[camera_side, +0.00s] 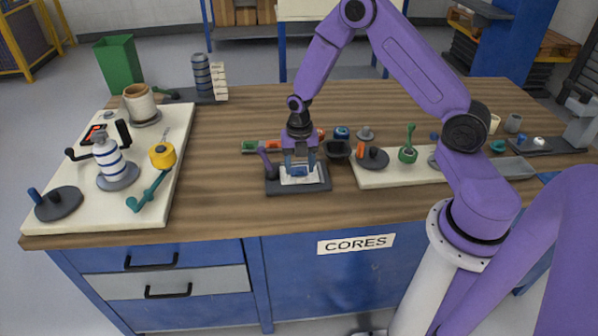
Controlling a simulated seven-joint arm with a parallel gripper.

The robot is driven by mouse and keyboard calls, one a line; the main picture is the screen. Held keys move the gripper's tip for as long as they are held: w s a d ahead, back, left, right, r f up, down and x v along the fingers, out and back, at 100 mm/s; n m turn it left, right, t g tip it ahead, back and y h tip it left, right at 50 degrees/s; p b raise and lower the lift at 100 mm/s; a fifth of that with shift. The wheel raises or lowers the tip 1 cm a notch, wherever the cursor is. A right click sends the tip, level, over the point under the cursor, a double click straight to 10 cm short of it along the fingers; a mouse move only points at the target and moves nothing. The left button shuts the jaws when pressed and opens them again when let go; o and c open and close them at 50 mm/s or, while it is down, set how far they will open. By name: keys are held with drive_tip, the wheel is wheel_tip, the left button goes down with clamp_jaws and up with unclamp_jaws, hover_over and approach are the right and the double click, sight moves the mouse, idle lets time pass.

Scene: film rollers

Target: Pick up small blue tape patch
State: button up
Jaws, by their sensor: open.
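My gripper (300,168) points straight down over a dark grey tray (318,186) near the front middle of the workbench. Its jaws are apart, with the fingertips low over a white pad (287,180) in the tray. A small blue spot shows between or at the fingertips. I cannot tell whether it is the blue tape patch or part of the fingers.
A white board with a striped roller (107,160) and a yellow part (162,156) lies left. Another white board (372,180), with a green-handled tool (408,150), lies close right of the tray. Small cups and parts stand behind. The bench (225,190) is bare between left board and tray.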

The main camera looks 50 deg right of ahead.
drive_tip(key=shift+f, duration=0.45)
clamp_jaws()
drive_tip(key=shift+r, duration=0.15)
